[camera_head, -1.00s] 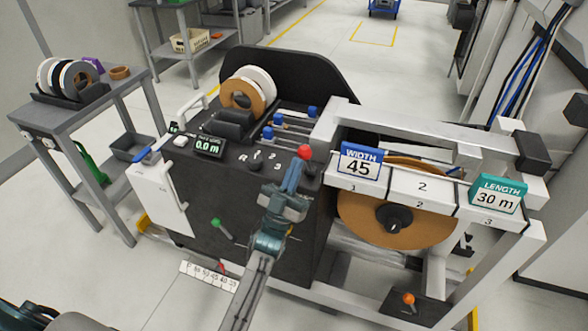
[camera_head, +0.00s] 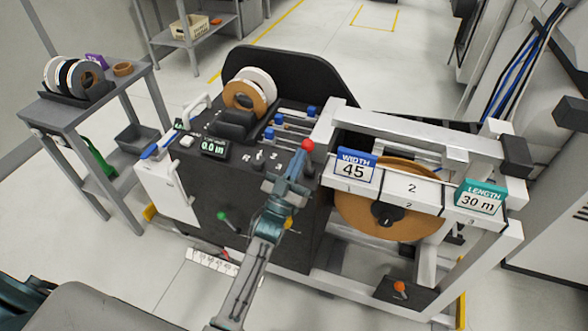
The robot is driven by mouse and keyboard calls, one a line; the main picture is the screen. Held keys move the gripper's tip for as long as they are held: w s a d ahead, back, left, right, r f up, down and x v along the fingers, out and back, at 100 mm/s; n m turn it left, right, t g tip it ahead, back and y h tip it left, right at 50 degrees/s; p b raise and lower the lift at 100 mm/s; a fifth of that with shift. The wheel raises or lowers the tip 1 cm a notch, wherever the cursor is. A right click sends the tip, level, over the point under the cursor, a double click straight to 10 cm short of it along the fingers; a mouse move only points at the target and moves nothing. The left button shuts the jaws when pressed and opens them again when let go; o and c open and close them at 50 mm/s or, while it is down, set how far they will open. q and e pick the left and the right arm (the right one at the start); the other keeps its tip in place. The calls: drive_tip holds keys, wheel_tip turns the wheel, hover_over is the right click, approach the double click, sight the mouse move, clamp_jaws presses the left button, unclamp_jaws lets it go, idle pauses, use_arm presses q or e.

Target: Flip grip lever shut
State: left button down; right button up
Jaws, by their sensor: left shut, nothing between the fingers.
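A lever with a red ball knob (camera_head: 307,145) stands at the front top edge of the dark edge banding machine (camera_head: 268,240), left of the WIDTH 45 sign. I take it to be the grip lever; no label on it is readable. My left gripper (camera_head: 298,163) is shut and empty, its blue fingertips just below the red knob. I cannot tell whether they touch the lever. The fingers and wrist hide the lever's shaft and base. A second lever with a green knob (camera_head: 222,215) is on the front face, left of my wrist. My right gripper is not in view.
A brown banding roll (camera_head: 350,218) sits behind the white rail with the WIDTH (camera_head: 355,165) and LENGTH (camera_head: 480,197) signs. Blue-knobbed slides (camera_head: 279,119) lie behind the lever. An orange knob (camera_head: 399,286) is low at right. A side table (camera_head: 85,118) stands at left.

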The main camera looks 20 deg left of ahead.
sight(303, 144)
use_arm(q)
drive_tip(key=shift+w+r+n+g+y+p, duration=0.3)
drive_tip(key=shift+w+r+g+p, duration=0.55)
drive_tip(key=shift+p, duration=1.5)
drive_tip(key=shift+w+r+n+g+y+p, duration=0.1)
drive_tip(key=shift+w+r+g+y+p, duration=0.65)
drive_tip(key=shift+p, duration=1.6)
drive_tip(key=shift+w+d+f+g+h+p, duration=0.1)
drive_tip(key=shift+w+f+g+h+p, duration=0.1)
drive_tip(key=shift+w+p, duration=0.35)
drive_tip(key=shift+w+f+g+h+p, duration=0.1)
drive_tip(key=shift+w+g+p, duration=0.15)
drive_tip(key=shift+w, duration=0.35)
drive_tip(key=shift+w+f, duration=0.2)
drive_tip(key=shift+w, duration=0.9)
drive_tip(key=shift+w+f, duration=0.15)
drive_tip(key=shift+w, duration=0.9)
drive_tip(key=shift+w, duration=0.1)
drive_tip(key=shift+r, duration=0.1)
